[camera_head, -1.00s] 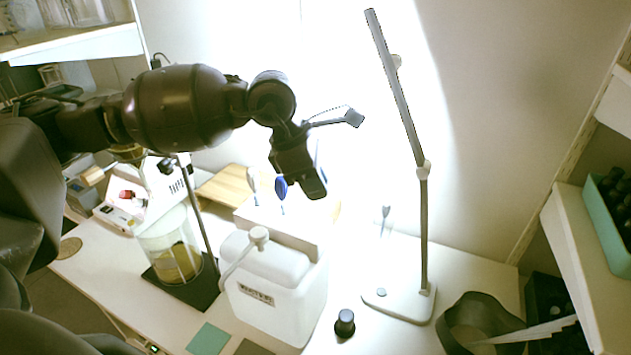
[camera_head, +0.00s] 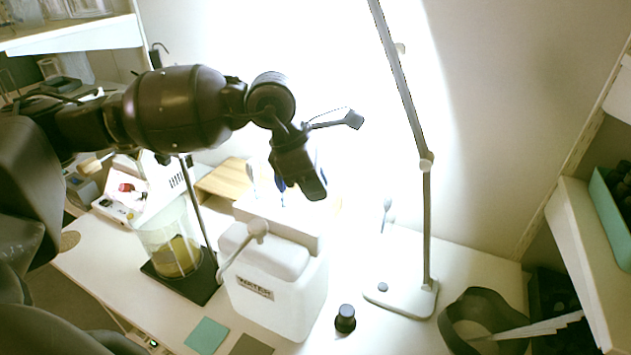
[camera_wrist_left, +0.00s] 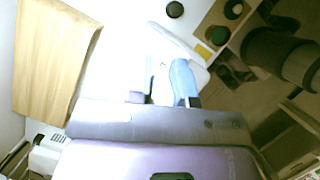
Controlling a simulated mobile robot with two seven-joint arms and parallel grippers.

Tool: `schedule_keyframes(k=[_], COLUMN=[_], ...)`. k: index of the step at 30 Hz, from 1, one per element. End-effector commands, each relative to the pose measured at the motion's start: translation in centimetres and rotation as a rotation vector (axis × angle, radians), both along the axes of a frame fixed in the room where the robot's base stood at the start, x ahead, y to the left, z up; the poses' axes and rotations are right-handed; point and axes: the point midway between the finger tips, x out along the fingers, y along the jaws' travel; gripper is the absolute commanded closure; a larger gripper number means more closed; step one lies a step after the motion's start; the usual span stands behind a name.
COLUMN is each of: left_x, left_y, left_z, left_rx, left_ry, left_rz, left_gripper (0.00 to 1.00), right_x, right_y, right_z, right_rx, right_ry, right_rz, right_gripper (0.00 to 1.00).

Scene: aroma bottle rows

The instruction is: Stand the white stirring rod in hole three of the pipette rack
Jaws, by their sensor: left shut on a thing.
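My left gripper (camera_head: 312,190) hangs in the upper middle of the head view, above and behind the white jug. In the left wrist view its fingertips (camera_wrist_left: 166,99) are closed about a pale, washed-out thing that I take for the white stirring rod (camera_wrist_left: 158,82); its outline is hard to make out. A blue pipette-like shape (camera_wrist_left: 183,80) shows right beside it. A white block that looks like the pipette rack (camera_head: 300,228) stands behind the jug, with blue-topped pipettes (camera_head: 280,184) by it, partly behind my gripper. Its holes cannot be made out. My right gripper is not in view.
The white jug (camera_head: 275,285) stands in front of the rack. A lamp (camera_head: 402,298) rises at the right, with a dark bottle (camera_head: 345,318) and dark bin (camera_head: 470,320) nearby. A beaker (camera_head: 175,250) and wooden board (camera_head: 225,178) are at the left.

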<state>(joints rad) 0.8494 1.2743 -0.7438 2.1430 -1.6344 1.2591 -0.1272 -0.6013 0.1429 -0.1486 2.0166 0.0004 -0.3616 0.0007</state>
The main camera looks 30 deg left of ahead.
Motion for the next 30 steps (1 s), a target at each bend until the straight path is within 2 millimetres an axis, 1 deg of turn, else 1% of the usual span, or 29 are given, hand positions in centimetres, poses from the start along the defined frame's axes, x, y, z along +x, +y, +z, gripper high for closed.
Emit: schedule_keyframes(k=[1, 5, 6, 9, 11, 20, 30], left_x=[0.0, 0.0, 0.0, 0.0, 0.0, 0.0, -0.2], left_y=[0.0, 0.0, 0.0, 0.0, 0.0, 0.0, 0.5], left_z=[-0.1, -0.1, -0.1, -0.1, -0.1, 0.0, 1.4], left_rx=[0.000, 0.000, 0.000, 0.000, 0.000, 0.000, 0.000], left_ry=[0.000, 0.000, 0.000, 0.000, 0.000, 0.000, -0.001], left_rz=[0.000, 0.000, 0.000, 0.000, 0.000, 0.000, 0.000], left_gripper=[0.97, 0.97, 0.74, 0.58, 0.50, 0.50, 0.50], right_x=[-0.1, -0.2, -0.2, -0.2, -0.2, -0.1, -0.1], right_y=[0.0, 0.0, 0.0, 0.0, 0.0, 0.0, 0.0], right_z=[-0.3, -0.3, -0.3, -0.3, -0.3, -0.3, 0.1], right_rx=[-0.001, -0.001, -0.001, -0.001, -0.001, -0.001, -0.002], right_ry=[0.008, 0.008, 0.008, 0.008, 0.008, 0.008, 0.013], right_rz=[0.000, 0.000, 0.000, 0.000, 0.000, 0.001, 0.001], right_gripper=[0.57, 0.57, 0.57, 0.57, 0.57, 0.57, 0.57])
